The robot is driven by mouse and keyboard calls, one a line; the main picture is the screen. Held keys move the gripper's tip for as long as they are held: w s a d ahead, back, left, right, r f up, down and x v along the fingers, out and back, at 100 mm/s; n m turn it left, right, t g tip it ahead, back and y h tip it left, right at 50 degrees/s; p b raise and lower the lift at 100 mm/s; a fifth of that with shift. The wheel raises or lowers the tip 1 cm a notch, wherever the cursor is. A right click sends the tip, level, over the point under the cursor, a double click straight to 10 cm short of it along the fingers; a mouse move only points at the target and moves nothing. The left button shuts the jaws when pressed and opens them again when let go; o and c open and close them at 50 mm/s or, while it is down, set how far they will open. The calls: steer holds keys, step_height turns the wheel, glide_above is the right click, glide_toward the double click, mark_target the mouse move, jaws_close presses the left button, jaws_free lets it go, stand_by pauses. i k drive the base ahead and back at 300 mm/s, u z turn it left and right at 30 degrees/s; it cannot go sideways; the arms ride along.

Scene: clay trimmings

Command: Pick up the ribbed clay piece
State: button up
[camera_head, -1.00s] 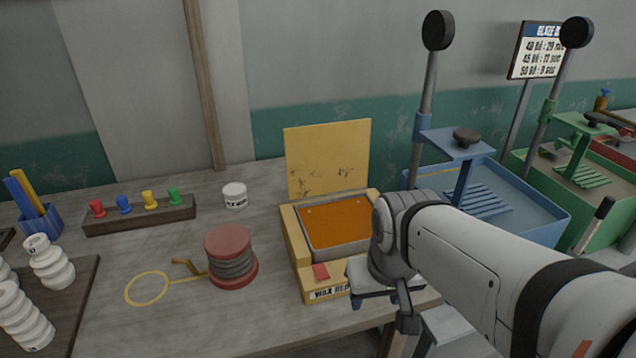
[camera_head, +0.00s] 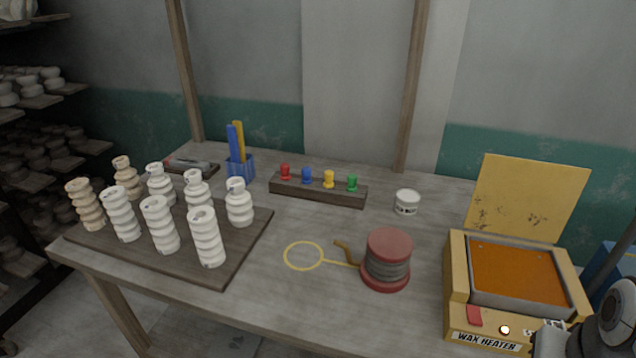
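Several ribbed clay pieces stand upright on a dark wooden board (camera_head: 190,264) at the left of the table. Most are whitish, such as the front right one (camera_head: 207,237), the one beside it (camera_head: 160,225) and the rear right one (camera_head: 239,203). Two at the left are more tan, one in front (camera_head: 86,204) and one behind (camera_head: 126,178). I cannot tell which one the task means. Part of my gripper (camera_head: 556,340) shows at the bottom right by the wax heater, far from the pieces. Its fingers are cut off by the frame's edge.
A wax heater (camera_head: 456,290) with a raised yellow lid stands at the right. A red spool (camera_head: 388,246) with a yellow wire loop (camera_head: 303,256) lies mid-table. Behind are a peg rack (camera_head: 318,190), a white jar (camera_head: 407,202) and a blue tool holder (camera_head: 240,167). Shelves stand far left.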

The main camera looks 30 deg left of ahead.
mark_target(201, 220)
steer(key=z, duration=1.05)
steer(key=k, duration=2.3)
steer(key=u, duration=1.9)
steer(key=i, duration=1.45)
steer(key=u, duration=0.05)
